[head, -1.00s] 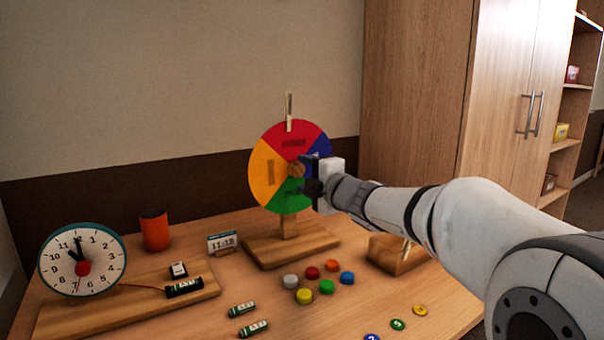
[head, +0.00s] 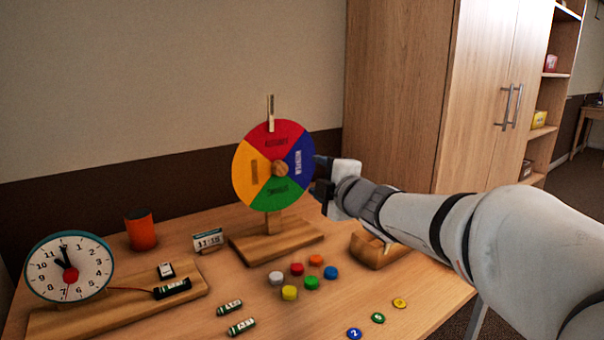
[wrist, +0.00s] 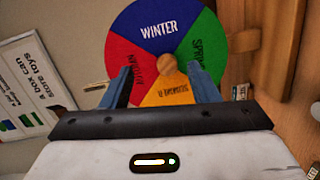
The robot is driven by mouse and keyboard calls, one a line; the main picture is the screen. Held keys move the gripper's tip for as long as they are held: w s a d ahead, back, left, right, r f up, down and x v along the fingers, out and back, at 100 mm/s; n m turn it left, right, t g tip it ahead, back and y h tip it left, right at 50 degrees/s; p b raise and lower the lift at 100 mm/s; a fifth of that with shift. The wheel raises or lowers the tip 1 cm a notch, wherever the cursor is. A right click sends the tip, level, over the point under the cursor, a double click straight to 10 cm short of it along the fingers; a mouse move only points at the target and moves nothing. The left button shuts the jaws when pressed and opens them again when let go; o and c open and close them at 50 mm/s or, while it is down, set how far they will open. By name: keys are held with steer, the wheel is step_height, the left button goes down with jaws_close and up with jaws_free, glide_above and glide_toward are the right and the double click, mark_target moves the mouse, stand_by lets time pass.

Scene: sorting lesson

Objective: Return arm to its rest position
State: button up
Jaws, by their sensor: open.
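My gripper (head: 322,180) is in front of and to the right of the colour wheel (head: 258,178) in the head view. In the wrist view its two blue fingers (wrist: 165,88) stand apart with nothing between them. The wheel has red, blue, green and yellow sectors, a wooden hub and a wooden stand. It fills the upper middle of the wrist view, with WINTER readable on its blue sector. My arm reaches in from the right over the table. The fingertips are hard to make out in the head view.
A clock (head: 69,268) and an orange cup (head: 140,230) stand on the left of the table. Batteries (head: 241,326), several coloured caps (head: 290,292) and number discs (head: 378,318) lie in front. A wooden block (head: 372,250) sits below my arm. A cabinet (head: 400,90) stands behind on the right.

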steer(key=s+d+r+m+g+h+p, duration=0.5)
steer(key=s+d+m+h+p, duration=0.45)
steer(key=d+m+p, duration=0.4)
steer(key=s+a+r+m+g+y+p, duration=0.1)
steer(key=s+m+g+p, duration=0.3)
steer(key=s+p, duration=0.3)
steer(key=s+a+r+m+g+y+p, duration=0.1)
steer(key=s+m+g+p, duration=0.2)
steer(key=s+p, duration=0.4)
steer(key=s+m, duration=0.1)
steer(key=s, duration=0.4)
steer(key=shift+s+a+g+p, duration=0.15)
steer(key=shift+a+g+p, duration=0.15)
steer(key=shift+g, duration=0.1)
